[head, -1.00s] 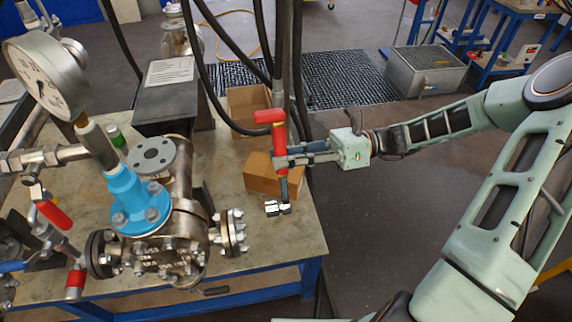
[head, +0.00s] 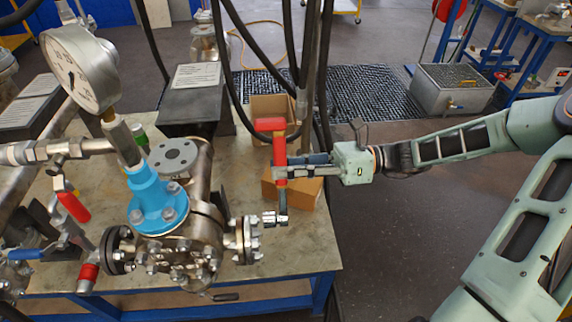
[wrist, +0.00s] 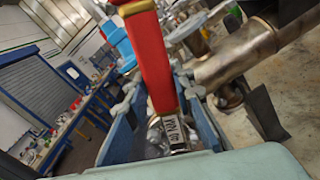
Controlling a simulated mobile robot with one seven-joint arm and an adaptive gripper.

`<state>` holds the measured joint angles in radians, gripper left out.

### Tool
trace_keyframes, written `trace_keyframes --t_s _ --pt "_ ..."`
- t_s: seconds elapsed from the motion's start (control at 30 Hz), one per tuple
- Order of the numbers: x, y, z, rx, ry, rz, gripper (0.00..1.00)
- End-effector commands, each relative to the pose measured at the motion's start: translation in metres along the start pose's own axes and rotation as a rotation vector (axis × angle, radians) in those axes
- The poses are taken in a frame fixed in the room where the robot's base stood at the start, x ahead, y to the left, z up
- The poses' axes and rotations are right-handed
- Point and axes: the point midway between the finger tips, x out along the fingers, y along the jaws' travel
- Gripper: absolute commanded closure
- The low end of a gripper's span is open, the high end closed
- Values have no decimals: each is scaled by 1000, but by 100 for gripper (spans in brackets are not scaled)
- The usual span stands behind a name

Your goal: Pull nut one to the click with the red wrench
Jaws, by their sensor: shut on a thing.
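My gripper (head: 282,172) is shut on the red wrench (head: 279,145), which hangs upright with its red handle up and its metal head low. No mark shows which nut is nut one.
The vessel with its blue neck (head: 157,200) and pressure gauge (head: 80,68) stands left on the bench (head: 300,255). Cardboard boxes (head: 296,190) are behind the wrench. Black hoses (head: 325,80) hang close behind my gripper.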

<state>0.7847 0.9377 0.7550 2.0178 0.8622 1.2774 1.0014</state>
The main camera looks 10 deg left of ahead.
Motion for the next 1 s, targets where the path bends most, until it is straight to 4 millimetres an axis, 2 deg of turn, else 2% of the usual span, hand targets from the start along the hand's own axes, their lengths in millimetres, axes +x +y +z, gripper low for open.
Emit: trace_keyframes --t_s 0.37,1.0 --pt "4 1 1 -1 -3 4 100" --pt "24 0 1 -1 -2 3 100"
